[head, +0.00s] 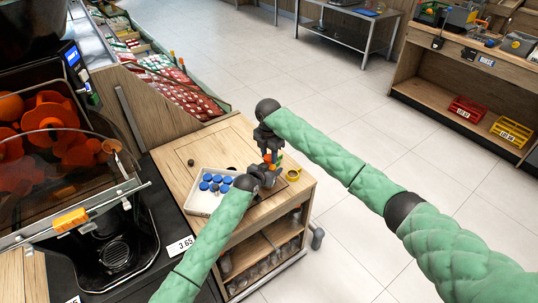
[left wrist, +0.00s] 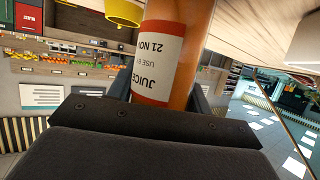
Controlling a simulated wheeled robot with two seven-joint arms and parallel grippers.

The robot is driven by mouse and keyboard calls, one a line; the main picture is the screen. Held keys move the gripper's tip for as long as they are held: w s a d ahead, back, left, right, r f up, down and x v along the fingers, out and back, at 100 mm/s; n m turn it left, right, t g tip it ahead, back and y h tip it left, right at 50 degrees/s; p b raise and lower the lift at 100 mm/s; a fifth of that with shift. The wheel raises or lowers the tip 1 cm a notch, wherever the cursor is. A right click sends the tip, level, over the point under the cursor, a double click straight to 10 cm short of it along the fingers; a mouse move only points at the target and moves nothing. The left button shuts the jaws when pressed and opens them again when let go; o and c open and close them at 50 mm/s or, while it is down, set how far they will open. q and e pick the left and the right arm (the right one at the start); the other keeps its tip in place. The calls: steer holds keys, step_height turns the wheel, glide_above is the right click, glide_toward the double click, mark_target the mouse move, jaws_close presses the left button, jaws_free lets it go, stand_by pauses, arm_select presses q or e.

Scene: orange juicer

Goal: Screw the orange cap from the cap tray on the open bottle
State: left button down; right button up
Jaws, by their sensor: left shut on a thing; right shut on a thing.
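The bottle (left wrist: 180,50), filled with orange juice and labelled, stands between the fingers of my left gripper (head: 262,174), which is shut on it. In the head view it is mostly hidden by the grippers. My right gripper (head: 268,143) is directly above my left one, pointing down at the bottle's top. A small orange patch (head: 268,158) shows at its fingertips, seemingly the orange cap. I cannot tell whether the cap touches the bottle's neck. The white cap tray (head: 197,209) holds several blue caps (head: 207,177) to the left of the grippers.
The tray and grippers are over a wooden cart top (head: 180,150). A yellow ring-like thing (head: 293,174) is at the cart's right side. The juicer (head: 60,140) stands at the left. A produce display (head: 170,80) lies behind the cart. The tiled floor to the right is clear.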

steer(key=o, duration=1.1)
steer(key=shift+r, duration=0.1)
steer(key=shift+r, duration=2.15)
steer(key=shift+c, duration=0.5)
